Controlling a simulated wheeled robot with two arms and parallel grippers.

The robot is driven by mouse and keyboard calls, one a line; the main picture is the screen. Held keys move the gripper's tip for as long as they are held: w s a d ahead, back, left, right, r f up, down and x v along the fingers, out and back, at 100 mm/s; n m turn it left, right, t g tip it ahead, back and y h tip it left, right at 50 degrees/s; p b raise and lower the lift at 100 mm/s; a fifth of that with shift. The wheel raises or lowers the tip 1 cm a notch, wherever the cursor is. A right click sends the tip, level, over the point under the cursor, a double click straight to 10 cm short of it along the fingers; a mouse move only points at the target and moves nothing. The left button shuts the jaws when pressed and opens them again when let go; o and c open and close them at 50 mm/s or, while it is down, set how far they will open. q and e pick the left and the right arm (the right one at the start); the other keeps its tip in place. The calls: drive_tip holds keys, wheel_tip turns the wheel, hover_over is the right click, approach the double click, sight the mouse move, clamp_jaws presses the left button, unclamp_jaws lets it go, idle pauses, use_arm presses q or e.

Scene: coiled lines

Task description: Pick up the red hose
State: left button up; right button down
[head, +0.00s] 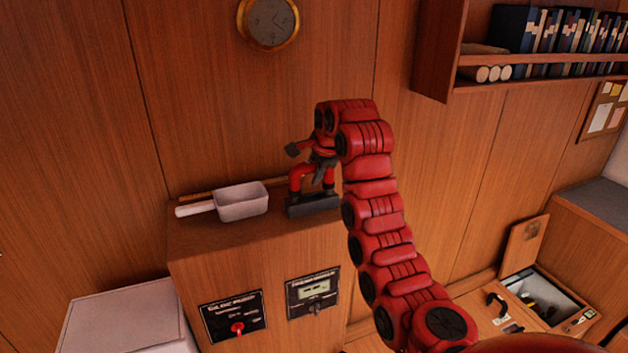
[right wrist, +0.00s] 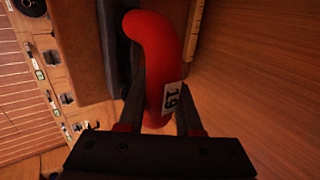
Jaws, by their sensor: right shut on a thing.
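The red hose (right wrist: 158,55) is a short, thick, curved piece with a white label reading 19. In the right wrist view it runs between the dark fingers of my right gripper (right wrist: 160,100), which is shut on it. Its far end meets a black block (right wrist: 112,45). In the head view the hose (head: 298,178) shows above the black block (head: 313,205) on the wooden cabinet, with my right gripper (head: 308,161) around its upper part. Fingers and wrist partly hide it there. My left gripper is out of view.
A white scoop-like container (head: 242,203) stands left of the hose on the cabinet top (head: 215,235). The wood-panelled wall is close behind, with a clock (head: 269,22). A bookshelf (head: 545,65) is at upper right. An open box (head: 545,300) lies at lower right.

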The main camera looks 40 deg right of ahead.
drive_tip(key=shift+r+b, duration=0.3)
drive_tip(key=shift+r, duration=0.1)
drive_tip(key=s+d+r+b, duration=0.2)
drive_tip(key=s+d+b, duration=0.5)
drive_tip(key=s+d, duration=0.4)
drive_tip(key=shift+s+r+b, duration=0.15)
drive_tip(key=shift+s+b, duration=0.15)
drive_tip(key=shift+d+r, duration=0.1)
drive_tip(key=shift+r, duration=0.05)
